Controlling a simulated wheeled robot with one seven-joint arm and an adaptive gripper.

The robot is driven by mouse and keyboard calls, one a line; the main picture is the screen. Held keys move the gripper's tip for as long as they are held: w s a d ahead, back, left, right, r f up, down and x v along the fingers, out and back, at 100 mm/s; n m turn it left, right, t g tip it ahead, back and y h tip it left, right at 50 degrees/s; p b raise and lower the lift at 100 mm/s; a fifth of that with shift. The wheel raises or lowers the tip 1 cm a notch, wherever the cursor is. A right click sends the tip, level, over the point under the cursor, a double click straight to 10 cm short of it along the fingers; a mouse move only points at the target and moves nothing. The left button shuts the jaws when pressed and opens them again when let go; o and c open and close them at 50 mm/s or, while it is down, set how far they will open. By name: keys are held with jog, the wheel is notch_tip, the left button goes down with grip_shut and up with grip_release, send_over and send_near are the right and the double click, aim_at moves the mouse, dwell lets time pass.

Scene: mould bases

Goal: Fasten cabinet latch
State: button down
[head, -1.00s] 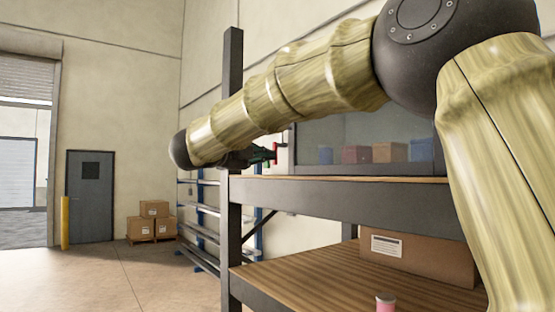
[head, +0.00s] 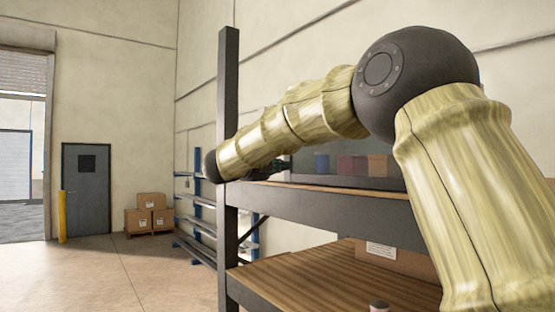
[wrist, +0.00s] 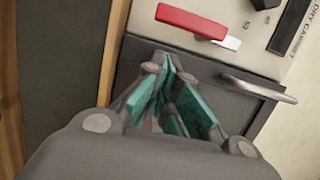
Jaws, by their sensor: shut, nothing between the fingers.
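In the wrist view, the latch's red lever (wrist: 192,20) lies near the top of the cabinet front (wrist: 295,40), tilted slightly down to the right. A pale piece (wrist: 232,42) shows at its right end. My gripper (wrist: 176,82), with teal finger pads, is shut and empty just below the lever, apart from it in the picture. A metal handle (wrist: 260,87) juts out to the right of the fingers. In the head view, my gripper (head: 268,168) is a small dark shape beside the cabinet window (head: 345,180), mostly hidden by my arm. The lever cannot be made out there.
A dark shelf post (head: 228,110) and a wooden shelf (head: 330,280) stand close to my arm. A cardboard box (head: 390,258) sits on that shelf. Coloured bins (head: 348,164) show behind the window. Open floor lies to the left, before a grey door (head: 87,200).

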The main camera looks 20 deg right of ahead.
jog(key=shift+w+a+p, duration=0.2)
jog(key=shift+w+p, duration=0.05)
jog(key=shift+w, duration=0.25)
jog(key=shift+w+a+p, duration=0.2)
jog(key=shift+w, duration=0.25)
jog(key=shift+a, duration=0.1)
